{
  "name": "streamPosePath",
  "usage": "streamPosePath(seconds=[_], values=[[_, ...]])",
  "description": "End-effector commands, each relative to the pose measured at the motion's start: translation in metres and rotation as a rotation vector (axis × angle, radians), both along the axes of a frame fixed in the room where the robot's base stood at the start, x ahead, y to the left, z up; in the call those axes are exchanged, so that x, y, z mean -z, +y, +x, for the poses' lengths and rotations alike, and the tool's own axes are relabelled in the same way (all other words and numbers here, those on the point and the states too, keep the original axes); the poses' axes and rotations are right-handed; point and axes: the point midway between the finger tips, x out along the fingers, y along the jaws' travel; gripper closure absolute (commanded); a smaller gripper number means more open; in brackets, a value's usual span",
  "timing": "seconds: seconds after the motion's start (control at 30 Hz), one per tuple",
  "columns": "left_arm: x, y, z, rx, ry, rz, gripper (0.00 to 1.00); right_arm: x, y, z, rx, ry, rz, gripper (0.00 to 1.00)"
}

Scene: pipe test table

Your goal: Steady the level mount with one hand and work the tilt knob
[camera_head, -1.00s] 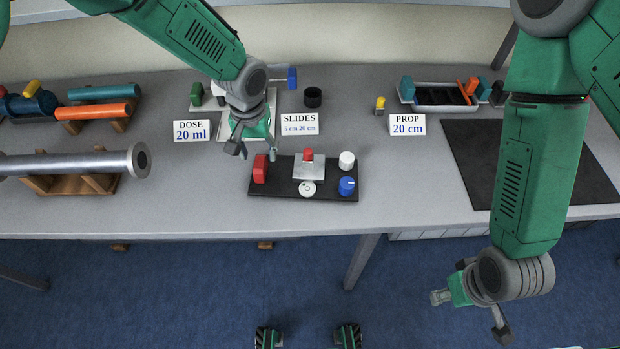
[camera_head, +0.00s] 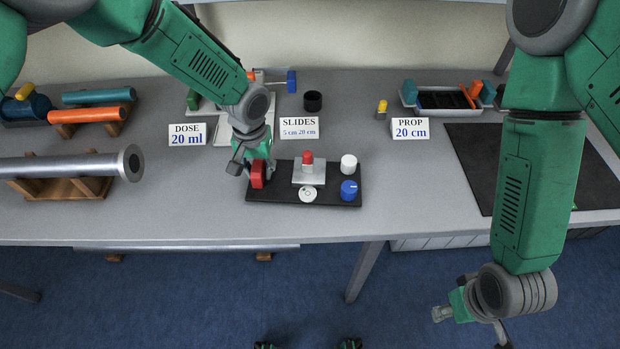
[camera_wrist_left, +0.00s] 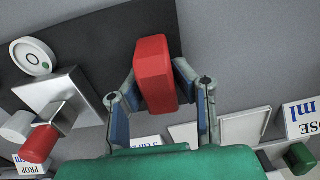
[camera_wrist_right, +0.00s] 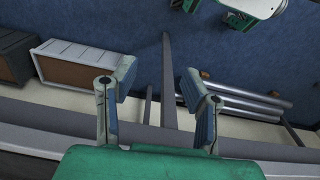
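The level mount is a dark board (camera_head: 285,194) on the table. It bears a red upright block (camera_head: 258,174), a silver plate (camera_head: 301,177) with a red-topped post (camera_head: 307,159), a round white level dial (camera_head: 307,194), a white knob (camera_head: 348,162) and a blue knob (camera_head: 349,190) with a pale mark. My left gripper (camera_wrist_left: 155,70) has its fingers on either side of the red block, which also shows in the left wrist view (camera_wrist_left: 153,80). My right gripper (camera_head: 472,326) is open and empty, in front of the table.
Label cards for DOSE (camera_head: 187,134), SLIDES (camera_head: 299,127) and PROP (camera_head: 410,128) stand behind the mount. A metal pipe (camera_head: 70,166) rests on wooden cradles at left. A black mat (camera_head: 480,165) lies at right. The table between mount and mat is clear.

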Motion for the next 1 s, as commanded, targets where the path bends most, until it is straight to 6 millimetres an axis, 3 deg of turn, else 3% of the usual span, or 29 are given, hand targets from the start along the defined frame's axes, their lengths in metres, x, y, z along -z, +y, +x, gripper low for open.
streamPosePath(seconds=[0.07,0.1,0.13,0.27,0.37,0.53,0.73,1.0], values=[[0.000,0.000,0.000,0.000,0.001,0.001,1.00,0.000,0.000,0.000,0.000,0.000,0.000,0.60],[0.000,0.000,0.000,0.000,0.001,0.001,1.00,0.000,0.000,0.000,0.000,0.000,0.000,0.49],[0.001,0.000,0.000,0.000,0.001,0.001,1.00,0.000,0.000,0.000,-0.001,0.000,0.001,0.46],[0.001,0.000,0.000,0.001,0.001,0.001,1.00,0.000,0.012,0.006,-0.030,0.003,0.030,0.46],[0.001,0.000,-0.001,0.001,0.001,0.001,1.00,0.001,0.036,0.024,-0.099,0.016,0.091,0.46],[0.001,0.001,-0.001,0.001,0.002,0.001,1.00,-0.014,0.097,0.074,-0.337,0.051,0.211,0.46],[0.001,0.001,-0.001,0.001,0.002,0.001,1.00,-0.062,0.152,0.144,-0.703,0.062,0.235,0.46],[0.001,0.001,-0.001,0.001,0.001,0.002,1.00,-0.142,0.176,0.223,-1.051,0.046,0.077,0.46]])
